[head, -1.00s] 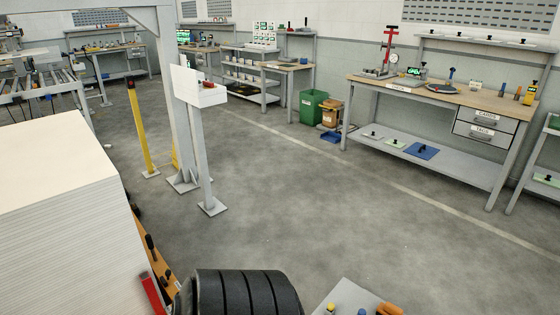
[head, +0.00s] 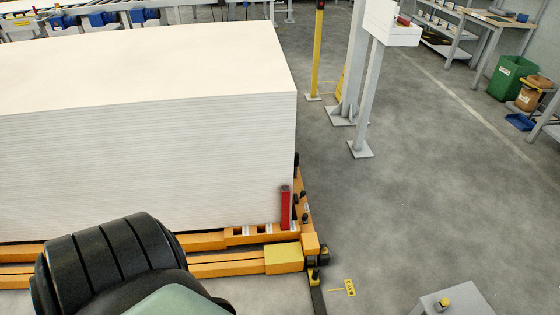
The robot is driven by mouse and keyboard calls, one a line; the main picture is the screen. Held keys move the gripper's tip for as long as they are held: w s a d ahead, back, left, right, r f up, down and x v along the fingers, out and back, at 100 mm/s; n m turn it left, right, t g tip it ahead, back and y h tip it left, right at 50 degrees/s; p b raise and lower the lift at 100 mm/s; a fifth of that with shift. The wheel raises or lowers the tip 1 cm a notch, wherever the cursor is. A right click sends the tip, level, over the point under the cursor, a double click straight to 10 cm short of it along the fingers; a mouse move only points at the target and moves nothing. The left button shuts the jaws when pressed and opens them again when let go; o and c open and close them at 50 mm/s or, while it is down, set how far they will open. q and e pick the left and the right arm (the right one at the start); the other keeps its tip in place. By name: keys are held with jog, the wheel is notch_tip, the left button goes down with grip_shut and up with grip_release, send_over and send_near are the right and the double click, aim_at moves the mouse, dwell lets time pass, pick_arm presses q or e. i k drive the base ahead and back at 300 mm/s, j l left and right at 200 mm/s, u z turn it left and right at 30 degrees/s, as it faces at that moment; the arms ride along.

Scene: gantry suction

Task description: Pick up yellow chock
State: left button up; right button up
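No item is plainly marked as the yellow chock. A yellow block (head: 284,258) sits at the near right end of the orange frame (head: 215,242) under the white stack. A smaller yellow piece (head: 314,277) is by the black fitting at the frame's corner, too small to make out. Neither gripper is in view. A black ribbed part of my own arm crosses the lower left and hides part of the orange frame.
A tall stack of white sheets (head: 150,150) fills the left. A red part (head: 285,208) stands at its corner. A grey surface with a yellow knob (head: 444,302) is at the bottom right. A yellow post (head: 317,50) and grey pedestal (head: 361,149) stand behind.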

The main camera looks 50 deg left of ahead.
aim_at(314, 271)
jog(key=u, duration=1.05)
jog(key=i+j+z, duration=0.1)
jog(key=j+z, duration=0.1)
jog(key=j, duration=0.2)
